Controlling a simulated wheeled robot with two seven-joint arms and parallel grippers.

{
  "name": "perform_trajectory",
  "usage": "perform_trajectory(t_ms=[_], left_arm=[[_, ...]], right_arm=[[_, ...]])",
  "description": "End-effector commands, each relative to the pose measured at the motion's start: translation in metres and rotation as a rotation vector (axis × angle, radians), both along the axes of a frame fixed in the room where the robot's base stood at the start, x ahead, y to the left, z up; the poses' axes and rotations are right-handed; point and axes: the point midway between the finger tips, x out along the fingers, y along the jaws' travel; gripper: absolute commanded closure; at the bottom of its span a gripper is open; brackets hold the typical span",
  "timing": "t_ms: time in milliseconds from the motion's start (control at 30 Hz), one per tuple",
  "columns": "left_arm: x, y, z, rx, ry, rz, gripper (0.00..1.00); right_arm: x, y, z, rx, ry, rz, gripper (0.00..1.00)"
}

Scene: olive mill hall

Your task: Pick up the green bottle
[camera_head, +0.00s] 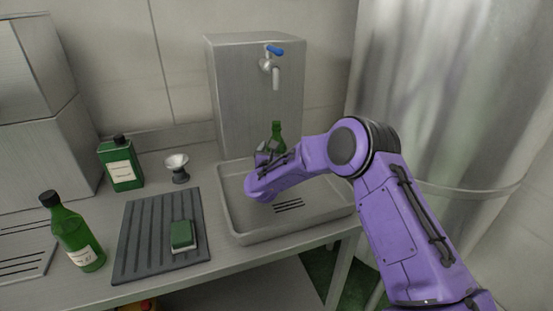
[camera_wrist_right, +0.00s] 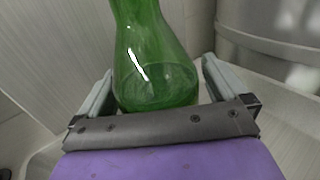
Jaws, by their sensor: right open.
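A green glass bottle (camera_head: 277,129) stands at the back of the steel tray, under the tap. Its lower part is hidden behind my right arm and gripper (camera_head: 268,150). In the right wrist view the bottle (camera_wrist_right: 155,60) rises between the two open fingers of my right gripper (camera_wrist_right: 157,80). A gap shows on each side of the glass, and the fingers are not closed on it. A second green bottle (camera_head: 75,235), with a black cap and pale label, stands at the left of the counter. My left gripper is not in view.
The steel tray (camera_head: 240,237) has a raised rim. A steel tank (camera_head: 240,90) with a blue-handled tap (camera_head: 270,66) stands behind it. A dark ribbed mat (camera_head: 140,235) with a green sponge (camera_head: 182,234), a square green tin (camera_head: 121,165) and a small cup (camera_head: 177,164) stand left.

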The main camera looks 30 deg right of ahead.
Motion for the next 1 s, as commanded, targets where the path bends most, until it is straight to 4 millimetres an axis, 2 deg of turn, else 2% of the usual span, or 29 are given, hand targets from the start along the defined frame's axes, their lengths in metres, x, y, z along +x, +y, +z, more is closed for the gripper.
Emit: perform_trajectory(t_ms=[100, 133, 367, 400, 433, 767, 1000], left_arm=[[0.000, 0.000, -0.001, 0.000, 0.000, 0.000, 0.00], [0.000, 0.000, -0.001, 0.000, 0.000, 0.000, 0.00], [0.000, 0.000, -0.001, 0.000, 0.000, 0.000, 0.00], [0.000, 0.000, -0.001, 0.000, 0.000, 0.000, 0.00], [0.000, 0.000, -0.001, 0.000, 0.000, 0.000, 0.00], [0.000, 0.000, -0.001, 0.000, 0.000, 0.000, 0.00], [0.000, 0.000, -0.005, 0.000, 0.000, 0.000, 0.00]], right_arm=[[0.000, 0.001, -0.001, 0.000, 0.000, 0.001, 0.00], [0.000, 0.001, -0.001, 0.000, 0.000, 0.001, 0.03], [0.000, 0.001, -0.001, 0.000, 0.000, 0.002, 0.78], [0.000, 0.001, -0.001, 0.000, 0.000, 0.002, 0.91], [0.001, 0.001, 0.002, -0.002, -0.004, 0.002, 0.94], [0.000, 0.001, 0.003, -0.001, -0.004, 0.001, 0.94], [0.001, 0.001, 0.015, 0.000, -0.006, 0.001, 0.94]])
